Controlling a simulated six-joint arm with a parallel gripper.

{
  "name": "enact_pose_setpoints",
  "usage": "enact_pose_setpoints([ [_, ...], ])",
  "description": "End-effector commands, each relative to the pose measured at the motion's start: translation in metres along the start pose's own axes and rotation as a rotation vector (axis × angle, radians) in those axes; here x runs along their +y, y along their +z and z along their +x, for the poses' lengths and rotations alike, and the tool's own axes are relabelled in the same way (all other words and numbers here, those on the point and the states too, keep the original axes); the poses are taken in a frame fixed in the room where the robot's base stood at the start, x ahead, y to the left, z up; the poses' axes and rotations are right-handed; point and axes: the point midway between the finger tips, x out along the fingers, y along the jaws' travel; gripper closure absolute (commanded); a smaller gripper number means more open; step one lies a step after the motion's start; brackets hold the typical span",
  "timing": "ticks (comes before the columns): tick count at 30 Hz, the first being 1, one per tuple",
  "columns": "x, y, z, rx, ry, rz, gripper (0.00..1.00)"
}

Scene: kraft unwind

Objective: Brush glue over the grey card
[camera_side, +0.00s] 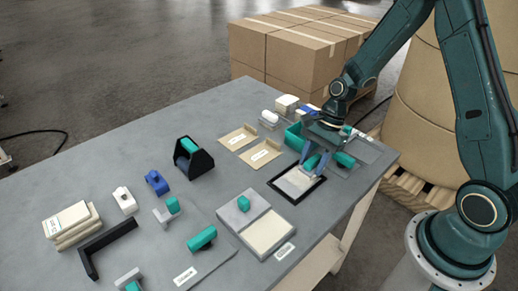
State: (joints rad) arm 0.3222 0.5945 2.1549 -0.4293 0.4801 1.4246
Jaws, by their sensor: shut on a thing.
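My gripper (314,164) has its blue fingers pointing down over the back part of a black-framed tray (279,187) at the right of the table. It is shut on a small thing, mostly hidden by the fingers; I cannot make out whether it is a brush. A pale grey sheet (295,183), which looks like the grey card, lies inside the black frame. Whether the held thing touches the sheet is too small to tell. Any glue on the sheet cannot be made out.
A teal container (293,138) and a teal cylinder (345,160) flank my gripper closely. Two tan cards (260,155) lie to the left. A grey board with a cream panel (268,232) lies in front. A black dispenser (192,160) stands further left. Bare table lies at the far left.

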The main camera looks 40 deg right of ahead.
Motion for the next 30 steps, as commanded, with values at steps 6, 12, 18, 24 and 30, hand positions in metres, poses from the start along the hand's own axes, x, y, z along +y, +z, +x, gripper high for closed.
enact_pose_setpoints([
  [6, 0.001, -0.003, 0.000, 0.006, 0.004, 0.007, 0.79],
  [12, 0.001, -0.001, -0.002, 0.005, 0.003, 0.005, 0.79],
  [18, -0.001, 0.000, -0.001, 0.003, 0.002, 0.003, 0.79],
  [24, -0.001, 0.001, -0.001, 0.003, 0.001, 0.002, 0.79],
  [30, -0.001, 0.008, 0.003, 0.002, 0.001, 0.000, 0.79],
])
